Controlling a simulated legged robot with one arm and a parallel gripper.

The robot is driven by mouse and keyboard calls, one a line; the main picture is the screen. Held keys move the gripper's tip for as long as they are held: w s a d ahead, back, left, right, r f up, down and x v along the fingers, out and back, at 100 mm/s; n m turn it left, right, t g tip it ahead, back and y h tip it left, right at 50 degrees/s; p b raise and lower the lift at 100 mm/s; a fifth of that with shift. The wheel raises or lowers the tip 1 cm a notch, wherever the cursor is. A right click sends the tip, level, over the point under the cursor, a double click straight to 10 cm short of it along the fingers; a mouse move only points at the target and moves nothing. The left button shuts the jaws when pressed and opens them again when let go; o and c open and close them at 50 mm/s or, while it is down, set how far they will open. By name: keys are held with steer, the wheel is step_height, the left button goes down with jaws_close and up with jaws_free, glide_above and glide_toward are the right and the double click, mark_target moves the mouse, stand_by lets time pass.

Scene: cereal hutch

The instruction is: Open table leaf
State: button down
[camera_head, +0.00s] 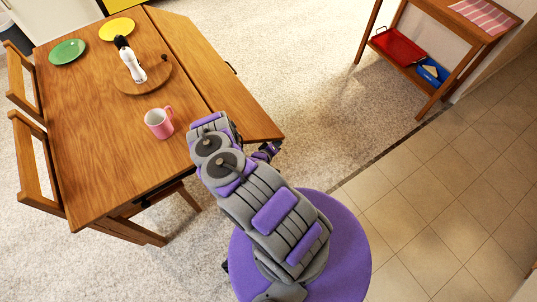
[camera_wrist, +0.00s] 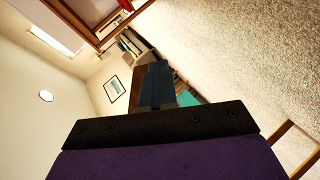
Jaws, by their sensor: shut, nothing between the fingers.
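The wooden table (camera_head: 92,165) stands at the left in the head view. Its leaf (camera_head: 205,65) runs along the table's right side, past a dark seam, and looks about level with the top, though I cannot tell its exact angle. In the wrist view my gripper (camera_wrist: 156,85) is shut and empty, pointing away from the table toward the room.
A pink mug (camera_head: 159,122), a round wooden board (camera_head: 143,78) with a white and black bottle (camera_head: 131,62), and green (camera_head: 67,51) and yellow (camera_head: 116,29) plates are on the table. Chairs (camera_head: 35,155) stand at left. A shelf unit (camera_head: 430,60) is at upper right. Carpet between is clear.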

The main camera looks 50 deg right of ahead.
steer(key=d+r+n+h, duration=0.1)
steer(key=d+r+h, duration=0.2)
steer(key=r, duration=0.4)
steer(key=s+d+r+n+h, duration=0.1)
steer(key=d+r+h, duration=0.2)
steer(key=r, duration=0.5)
steer(key=shift+s+d+r+t+h, duration=0.2)
steer(key=shift+s+t+h, duration=0.1)
steer(key=shift+h, duration=0.1)
steer(key=shift+w+a, duration=0.1)
steer(key=v, duration=1.7)
steer(key=shift+a, duration=0.15)
